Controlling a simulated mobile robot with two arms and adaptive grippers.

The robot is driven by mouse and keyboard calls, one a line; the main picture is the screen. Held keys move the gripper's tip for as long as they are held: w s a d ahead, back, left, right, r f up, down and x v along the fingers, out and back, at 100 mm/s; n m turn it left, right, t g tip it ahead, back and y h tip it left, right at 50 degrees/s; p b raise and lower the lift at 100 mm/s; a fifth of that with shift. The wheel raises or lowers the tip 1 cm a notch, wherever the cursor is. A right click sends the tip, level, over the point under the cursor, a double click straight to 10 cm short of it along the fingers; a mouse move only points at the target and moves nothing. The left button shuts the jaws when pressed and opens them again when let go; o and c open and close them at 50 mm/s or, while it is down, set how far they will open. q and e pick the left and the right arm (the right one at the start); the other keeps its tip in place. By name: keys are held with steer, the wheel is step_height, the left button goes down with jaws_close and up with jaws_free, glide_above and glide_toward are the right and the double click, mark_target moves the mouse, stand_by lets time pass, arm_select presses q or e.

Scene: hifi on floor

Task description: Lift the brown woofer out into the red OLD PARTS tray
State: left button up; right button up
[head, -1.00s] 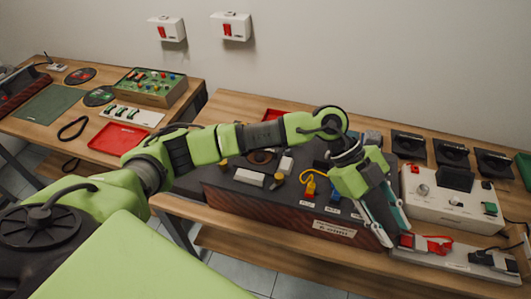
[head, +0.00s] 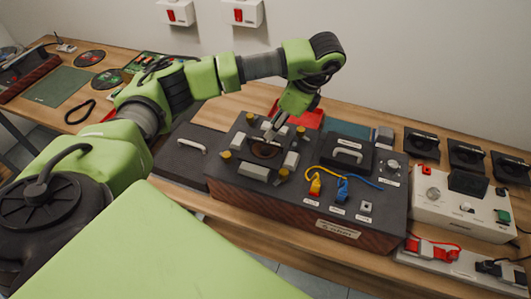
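The brown woofer (head: 264,151) is a round cone sitting in the top of the dark speaker cabinet (head: 232,186), with grey blocks and yellow knobs around it. My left gripper (head: 269,136) points down at the woofer's far edge, its fingertips at or just above it. I cannot tell whether it touches the woofer or how far its fingers are apart. A red tray (head: 312,118) lies behind the cabinet, partly hidden by my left gripper. A bit of red shows at the left beside my arm, mostly hidden. No tray label is readable. My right gripper is out of view.
A dark panel with a handle (head: 350,154) lies right of the woofer, near yellow and blue cables (head: 342,186). A dark lid-like panel (head: 185,152) lies left of the cabinet. A white control box (head: 450,210) and black units (head: 466,154) stand at the right.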

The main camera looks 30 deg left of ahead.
mark_target(266, 141)
arm_select(q)
steer(key=x, duration=0.2)
steer(key=shift+a+f, duration=0.15)
steer(key=shift+f, duration=0.25)
steer(key=shift+s+a+f, duration=0.1)
steer(key=shift+f, duration=0.3)
steer(key=p+x, duration=0.1)
steer(key=x, duration=0.3)
steer(key=shift+p, duration=0.35)
steer(key=shift+a+f, duration=0.1)
steer(key=shift+f, duration=0.15)
steer(key=shift+f+b, duration=0.2)
steer(key=shift+b, duration=0.1)
steer(key=shift+c, duration=0.5)
